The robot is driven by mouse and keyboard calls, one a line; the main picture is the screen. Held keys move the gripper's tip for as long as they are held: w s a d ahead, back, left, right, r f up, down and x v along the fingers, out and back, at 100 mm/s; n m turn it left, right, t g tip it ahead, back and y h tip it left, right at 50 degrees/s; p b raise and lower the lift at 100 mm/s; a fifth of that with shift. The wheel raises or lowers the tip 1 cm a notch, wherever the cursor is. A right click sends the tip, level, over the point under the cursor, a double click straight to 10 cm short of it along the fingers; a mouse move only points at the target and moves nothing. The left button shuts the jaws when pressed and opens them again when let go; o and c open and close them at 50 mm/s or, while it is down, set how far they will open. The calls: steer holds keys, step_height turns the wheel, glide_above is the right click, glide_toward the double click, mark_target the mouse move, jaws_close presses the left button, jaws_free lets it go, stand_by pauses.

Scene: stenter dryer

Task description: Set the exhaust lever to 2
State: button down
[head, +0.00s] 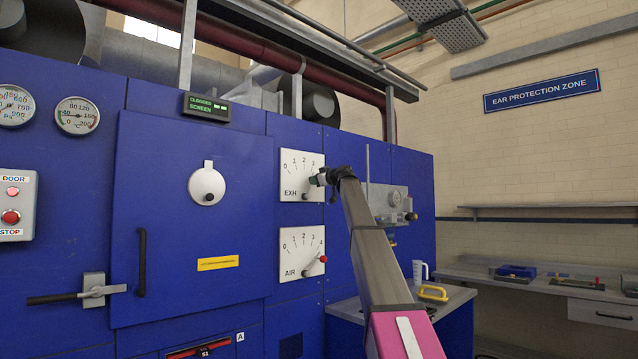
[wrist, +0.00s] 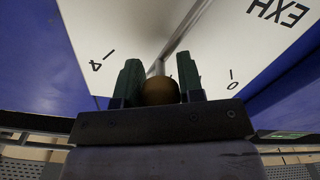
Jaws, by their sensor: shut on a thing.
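The exhaust dial plate (head: 292,186), white and marked EXH, is on the blue dryer front in the head view. Its numbers 0 to 3 show; my gripper (head: 318,180) covers the right end of the scale. In the wrist view, my gripper (wrist: 161,84) has its two dark green fingers closed around the round brownish knob of the exhaust lever (wrist: 160,91). The lever's thin rod runs up from the knob across the plate. The 4 and 0 marks show on either side. The lever leans to the right side of the scale in the head view; its exact reading is hidden.
The AIR dial (head: 297,252) with a red-knobbed lever (head: 323,259) sits just below. A display (head: 207,111) reads CLOGGED SCREEN. A door handle (head: 142,262) and latch (head: 93,291) are at left. A bench with a jug (head: 420,272) and yellow-handled item (head: 433,293) stands at right.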

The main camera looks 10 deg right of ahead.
steer(key=shift+s+a+r+n, duration=0.1)
steer(key=shift+s+a+n, duration=0.35)
steer(key=shift+n, duration=0.45)
steer(key=shift+s+a+r+n, duration=0.1)
steer(key=shift+s+a+n, duration=0.2)
steer(key=shift+a+n, duration=0.45)
steer(key=shift+d, duration=0.15)
steer(key=c, duration=0.8)
jaws_free()
steer(key=shift+o, duration=0.2)
steer(key=shift+s+d, duration=0.1)
steer(key=v, duration=1)
steer(key=shift+s+d, duration=0.15)
steer(key=shift+s, duration=0.1)
